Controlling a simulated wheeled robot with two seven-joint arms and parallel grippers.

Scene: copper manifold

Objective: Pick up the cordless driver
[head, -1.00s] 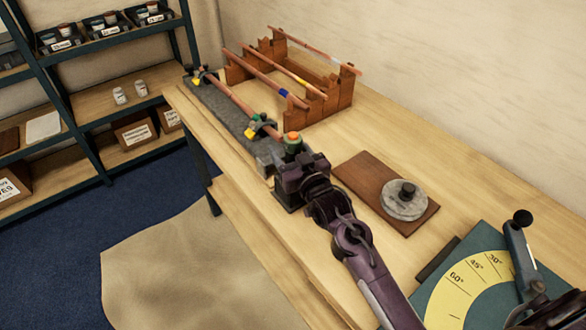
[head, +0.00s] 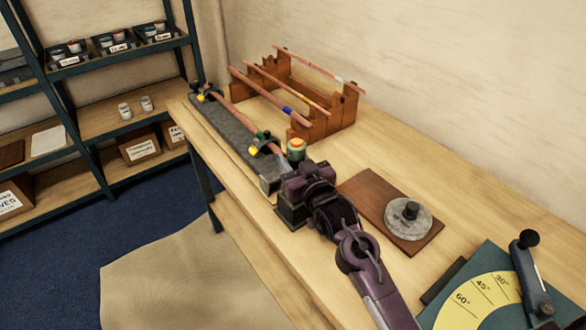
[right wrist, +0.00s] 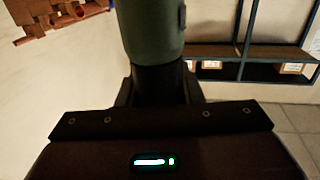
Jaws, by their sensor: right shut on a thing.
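The cordless driver has a green body with a pale top (head: 297,148) and a dark block-like base (head: 291,214). It stands about upright near the front edge of the workbench. My right gripper (head: 302,180) is shut around its dark grip, between the green body and the base. In the right wrist view the green body (right wrist: 150,30) rises above the black grip (right wrist: 160,85), close in front of the gripper. My gripper hides much of the driver in the head view. I cannot tell whether its base touches the bench. My left gripper is not in view.
Behind the driver are a grey bed (head: 225,130) with clamps holding a copper pipe, and a wooden rack (head: 325,122) of pipes. A wooden board (head: 370,198) bearing a grey disc (head: 408,218) lies to the right, with an angle bender (head: 480,296) nearer. Shelves (head: 110,120) stand at left.

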